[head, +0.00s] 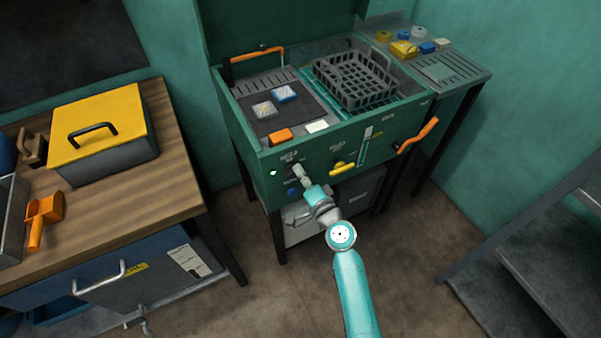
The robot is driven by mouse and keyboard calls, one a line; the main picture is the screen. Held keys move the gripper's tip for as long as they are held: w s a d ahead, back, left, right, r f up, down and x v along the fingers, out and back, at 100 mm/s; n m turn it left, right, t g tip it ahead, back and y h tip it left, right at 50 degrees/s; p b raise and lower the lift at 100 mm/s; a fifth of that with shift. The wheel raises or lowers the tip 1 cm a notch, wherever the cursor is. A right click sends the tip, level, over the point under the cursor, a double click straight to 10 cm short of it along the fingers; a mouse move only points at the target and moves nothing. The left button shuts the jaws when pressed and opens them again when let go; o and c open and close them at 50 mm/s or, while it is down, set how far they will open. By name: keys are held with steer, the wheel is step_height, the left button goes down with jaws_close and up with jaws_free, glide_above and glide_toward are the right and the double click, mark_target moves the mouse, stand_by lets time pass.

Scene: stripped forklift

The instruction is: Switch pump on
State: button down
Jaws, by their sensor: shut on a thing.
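The green washing-type cabinet (330,155) stands against the wall, and its front panel carries the controls. My gripper (297,171) is at the left part of this panel, touching it. It is shut on a small control there, which I take to be the pump switch; the gripper hides most of it, so its position cannot be read. A small green light (272,172) glows just left of my gripper. A yellow handle (343,167) and an orange lever (418,135) sit farther right on the panel. The labels are too small to read.
A grey basket (354,80) and small blocks lie in the cabinet's open top. A wooden bench (135,197) with a yellow-lidded box (100,120) stands at left. A side shelf (460,80) holds small items. Dark steps (545,235) rise at right. The floor between is clear.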

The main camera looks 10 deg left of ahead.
stand_by(0.4)
steer(key=c, duration=1.2)
jaws_free()
steer(key=shift+c, duration=0.2)
steer(key=shift+d, duration=0.1)
steer(key=v, duration=1.2)
steer(key=shift+f, duration=0.1)
steer(key=s+d+f+n+h, duration=0.1)
steer(key=s+d+f+h, duration=0.1)
steer(key=s+d, duration=0.35)
steer(key=s+d+f+h, duration=0.2)
steer(key=s+d+h, duration=0.1)
steer(key=s, duration=0.6)
steer(key=s+d+f+n+h, duration=0.1)
steer(key=s+d+f+h, duration=0.1)
steer(key=s+d, duration=0.45)
steer(key=s+d+r+n+h, duration=0.1)
steer(key=s+r+n, duration=0.1)
steer(key=s+r, duration=0.4)
steer(key=s+d+r+n+h, duration=0.2)
steer(key=s+r, duration=0.5)
steer(key=s, duration=0.6)
steer(key=shift+s+n, duration=0.3)
steer(key=shift+n, duration=0.3)
